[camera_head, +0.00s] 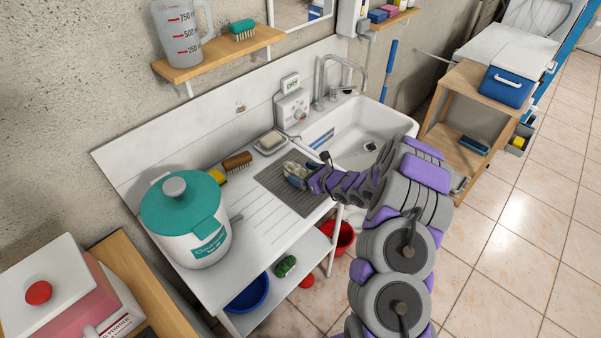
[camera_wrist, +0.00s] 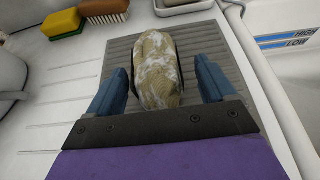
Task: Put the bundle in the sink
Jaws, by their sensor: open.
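The bundle (camera_wrist: 157,68), an oblong tan and whitish wrapped lump, lies on the grey ribbed mat (camera_wrist: 118,60) on the counter left of the sink. In the head view the bundle (camera_head: 298,168) is small and partly hidden by my gripper (camera_head: 299,176). In the wrist view my gripper (camera_wrist: 158,90) is open, with one blue finger on each side of the bundle and a visible gap on both sides. The white sink (camera_head: 350,135) is to the right of the mat, and my arm covers part of its basin.
A brown brush (camera_head: 237,161), a yellow-green sponge (camera_head: 216,176) and a soap dish (camera_head: 271,143) sit behind the mat. A large teal-lidded pot (camera_head: 186,225) stands at the counter's left. The faucet (camera_head: 320,85) rises behind the sink. The counter between pot and mat is clear.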

